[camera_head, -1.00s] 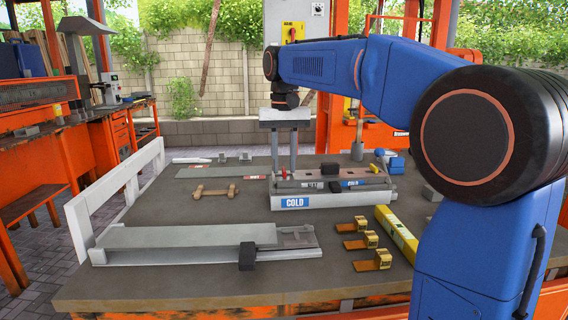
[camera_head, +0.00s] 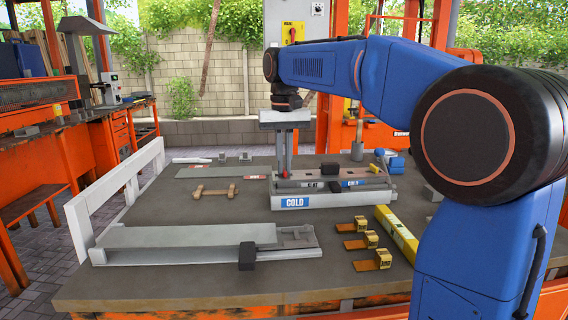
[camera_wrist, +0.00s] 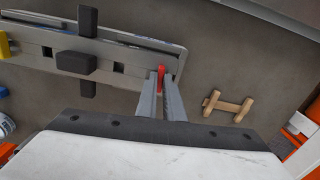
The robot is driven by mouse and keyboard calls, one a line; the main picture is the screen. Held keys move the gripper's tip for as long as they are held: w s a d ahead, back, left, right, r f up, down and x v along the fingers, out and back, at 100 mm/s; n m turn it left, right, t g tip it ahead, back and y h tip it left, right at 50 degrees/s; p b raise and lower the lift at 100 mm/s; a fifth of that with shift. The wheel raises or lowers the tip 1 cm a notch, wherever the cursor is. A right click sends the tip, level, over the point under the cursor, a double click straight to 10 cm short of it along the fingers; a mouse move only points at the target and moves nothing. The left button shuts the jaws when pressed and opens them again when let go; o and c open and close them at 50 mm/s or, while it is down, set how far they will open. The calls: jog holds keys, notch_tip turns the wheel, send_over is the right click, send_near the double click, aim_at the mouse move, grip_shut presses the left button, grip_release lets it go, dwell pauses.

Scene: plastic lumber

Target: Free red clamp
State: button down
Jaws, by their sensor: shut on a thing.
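The red clamp (camera_wrist: 160,77) shows as a small upright red piece at the end of the long grey mould (camera_wrist: 118,62) in the wrist view. My gripper (camera_wrist: 160,82) is shut on it, one finger on each side. In the head view my gripper (camera_head: 284,170) reaches down to the left end of the mould, which sits on a light base labelled COLD (camera_head: 340,200). The fingers mostly hide the clamp there. A black block (camera_wrist: 76,62) lies across the mould's middle.
A wooden piece (camera_head: 215,189) lies left of the mould. A long grey tray (camera_head: 180,244) with a black block is in front, beside several yellow-and-orange pieces (camera_head: 370,240) and a yellow bar (camera_head: 396,234). A white rail (camera_head: 125,190) edges the left side.

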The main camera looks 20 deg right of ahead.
jog(key=n, duration=0.8)
jog(key=shift+n, duration=0.3)
jog(key=n, duration=0.4)
jog(key=shift+n, duration=1.9)
jog(key=c, duration=1.9)
grip_release()
jog(key=shift+o, duration=0.2)
